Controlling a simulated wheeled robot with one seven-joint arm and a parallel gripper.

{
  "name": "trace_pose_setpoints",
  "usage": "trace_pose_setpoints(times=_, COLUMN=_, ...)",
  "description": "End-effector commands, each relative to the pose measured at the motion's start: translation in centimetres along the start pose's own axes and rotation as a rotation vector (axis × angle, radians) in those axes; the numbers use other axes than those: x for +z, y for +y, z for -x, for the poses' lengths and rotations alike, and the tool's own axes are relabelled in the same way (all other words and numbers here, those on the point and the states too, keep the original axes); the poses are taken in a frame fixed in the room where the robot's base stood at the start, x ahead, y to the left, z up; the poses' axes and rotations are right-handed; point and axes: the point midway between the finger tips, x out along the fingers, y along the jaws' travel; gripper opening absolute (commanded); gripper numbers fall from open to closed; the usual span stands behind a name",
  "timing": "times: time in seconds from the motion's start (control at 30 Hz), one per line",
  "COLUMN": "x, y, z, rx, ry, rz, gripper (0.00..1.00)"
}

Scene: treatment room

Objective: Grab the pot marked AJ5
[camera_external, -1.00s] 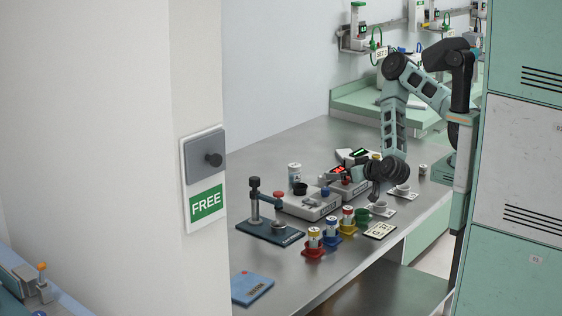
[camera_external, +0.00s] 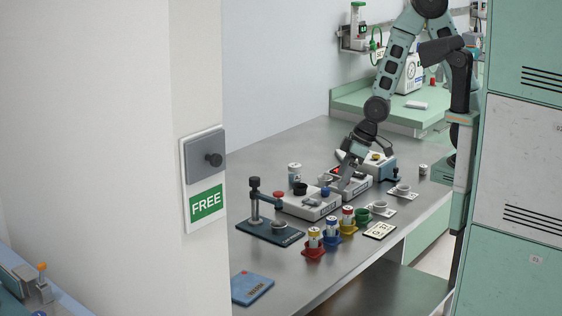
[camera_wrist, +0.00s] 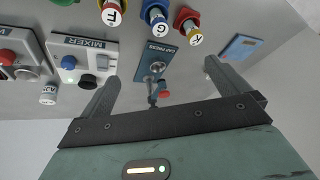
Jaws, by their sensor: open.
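A small white pot (camera_wrist: 48,94) with a dark printed label shows at the left of the wrist view, beside the mixer. The label looks like AJ5 but is too small to read surely. What seems to be the same pot (camera_external: 294,173) stands upright at the back of the bench in the outside view, behind a black cup (camera_external: 300,188). My gripper (camera_external: 346,184) is over the white bench devices, to the right of the pot and apart from it. In the wrist view my gripper (camera_wrist: 162,88) has its fingers wide apart with nothing held between them.
The mixer (camera_wrist: 85,55) and the blue press (camera_external: 270,232) stand near the pot. A blue booklet (camera_external: 252,288) lies at the front left. Bare bench (camera_external: 300,150) lies behind.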

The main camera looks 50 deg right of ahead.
Motion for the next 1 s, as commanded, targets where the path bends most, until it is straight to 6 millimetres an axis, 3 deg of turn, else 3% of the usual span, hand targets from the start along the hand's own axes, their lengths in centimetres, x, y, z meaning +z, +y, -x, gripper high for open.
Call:
trace_pose_setpoints(times=0.03, x=0.5, y=-1.4, z=1.7, rx=-0.002, ry=-0.046, rz=0.028, gripper=1.00)
trace_pose_setpoints(times=0.2, x=4.0, y=-4.8, z=7.0, rx=0.007, ry=-0.232, rz=0.066, gripper=1.00)
trace_pose_setpoints(times=0.4, x=7.0, y=-6.5, z=11.2, rx=0.027, ry=-0.363, rz=0.080, gripper=1.00)
trace_pose_setpoints(times=0.5, x=7.7, y=-6.8, z=11.9, rx=0.032, ry=-0.390, rz=0.083, gripper=0.72)
trace_pose_setpoints(times=0.53, x=7.7, y=-6.8, z=12.0, rx=0.032, ry=-0.393, rz=0.082, gripper=0.67)
trace_pose_setpoints(times=1.0, x=7.3, y=-6.6, z=11.5, rx=0.027, ry=-0.401, rz=0.039, gripper=0.67)
